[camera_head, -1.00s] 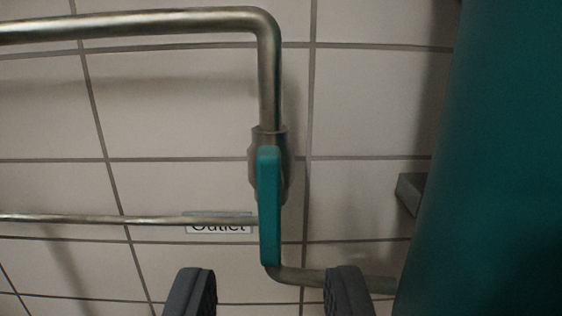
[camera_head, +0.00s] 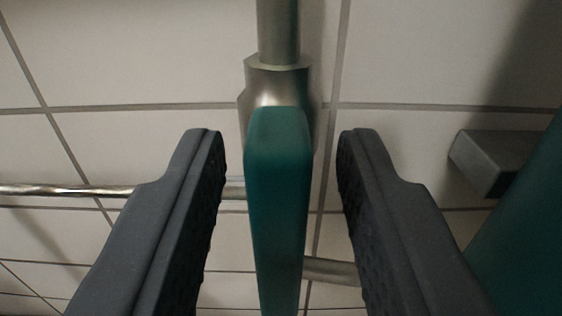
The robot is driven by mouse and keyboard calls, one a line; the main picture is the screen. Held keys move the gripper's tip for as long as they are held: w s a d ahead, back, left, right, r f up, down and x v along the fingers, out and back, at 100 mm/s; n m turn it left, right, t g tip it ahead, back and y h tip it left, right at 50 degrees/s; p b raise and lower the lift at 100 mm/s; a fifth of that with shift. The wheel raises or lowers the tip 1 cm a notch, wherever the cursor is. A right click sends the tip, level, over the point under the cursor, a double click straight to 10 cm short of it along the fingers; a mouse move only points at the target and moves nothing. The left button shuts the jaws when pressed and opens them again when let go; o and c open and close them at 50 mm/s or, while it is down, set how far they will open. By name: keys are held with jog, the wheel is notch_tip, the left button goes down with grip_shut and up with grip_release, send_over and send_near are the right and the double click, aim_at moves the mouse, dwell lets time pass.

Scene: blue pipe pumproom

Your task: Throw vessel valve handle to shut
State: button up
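The teal valve handle (camera_head: 279,200) hangs straight down along the pipe in the middle of the view. Its upper end lies in front of the metal valve body (camera_head: 280,83). My gripper (camera_head: 281,150) is open, with one dark finger on each side of the handle. A gap shows between the handle and each finger, so neither finger appears to touch it. The handle's lower end runs out of the bottom of the picture.
A vertical metal pipe (camera_head: 278,30) rises from the valve. A thin horizontal pipe (camera_head: 80,190) runs left behind my finger. A large teal vessel (camera_head: 525,240) stands at the lower right, near a grey block (camera_head: 492,160) on the white tiled wall (camera_head: 420,50).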

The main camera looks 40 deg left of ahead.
grip_shut()
jog(key=shift+m, duration=0.4)
jog(key=shift+w+d+m+p, duration=0.15)
jog(key=shift+m+p, duration=0.4)
jog(key=shift+m, duration=0.7)
jog(key=shift+d+m+p, duration=0.1)
jog(key=shift+m+p, duration=0.45)
jog(key=shift+m, duration=0.7)
grip_release()
